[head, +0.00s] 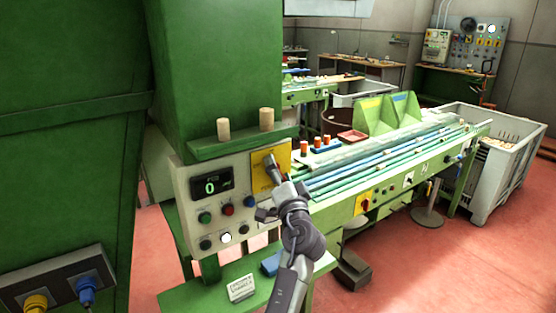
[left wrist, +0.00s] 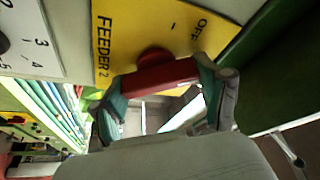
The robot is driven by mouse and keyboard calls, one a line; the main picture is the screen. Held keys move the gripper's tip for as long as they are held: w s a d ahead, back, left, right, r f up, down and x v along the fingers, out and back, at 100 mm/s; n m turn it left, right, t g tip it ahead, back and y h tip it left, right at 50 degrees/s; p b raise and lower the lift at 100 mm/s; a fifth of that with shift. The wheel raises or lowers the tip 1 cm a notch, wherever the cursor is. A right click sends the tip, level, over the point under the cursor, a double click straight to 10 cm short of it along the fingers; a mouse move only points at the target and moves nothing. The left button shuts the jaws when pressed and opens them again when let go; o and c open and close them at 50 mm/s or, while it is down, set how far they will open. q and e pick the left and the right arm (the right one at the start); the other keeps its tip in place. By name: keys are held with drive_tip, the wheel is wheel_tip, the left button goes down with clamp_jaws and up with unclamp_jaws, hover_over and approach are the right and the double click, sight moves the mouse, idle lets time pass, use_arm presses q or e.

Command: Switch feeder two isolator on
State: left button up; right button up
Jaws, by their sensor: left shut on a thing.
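The feeder two isolator is a red handle (left wrist: 160,76) on a yellow plate (left wrist: 130,30) marked "FEEDER 2" and "OFF" in the left wrist view. In the head view the yellow plate (head: 258,160) is on the right part of the pale control panel (head: 184,182); the handle is mostly hidden there by my gripper. My left gripper (left wrist: 160,90) is shut on the red handle, a finger at each end of it. It also shows in front of the plate in the head view (head: 272,174). My right gripper is not in view.
The panel also has a display (head: 211,187) reading 0 and several round buttons. Two corks (head: 223,130) (head: 266,119) stand on the green ledge above. A green feed table (head: 400,165) with another red-and-yellow switch (head: 363,204) stands to the right. A card (head: 241,288) lies below.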

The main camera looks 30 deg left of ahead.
use_arm(q)
drive_tip(key=m+p, duration=0.2)
drive_tip(key=m+h+p, duration=0.1)
drive_tip(key=m+p, duration=0.1)
drive_tip(key=shift+r+h+p, duration=0.3)
drive_tip(key=shift+f+m+h+p, duration=0.1)
drive_tip(key=shift+m+h+p, duration=0.3)
drive_tip(key=shift+m+p, duration=0.25)
drive_tip(key=shift+f+m+g+p, duration=0.2)
drive_tip(key=shift+m+g+p, duration=0.2)
drive_tip(key=shift+m, duration=0.65)
drive_tip(key=o, duration=1.2)
drive_tip(key=shift+f, duration=0.1)
drive_tip(key=shift+c, duration=0.2)
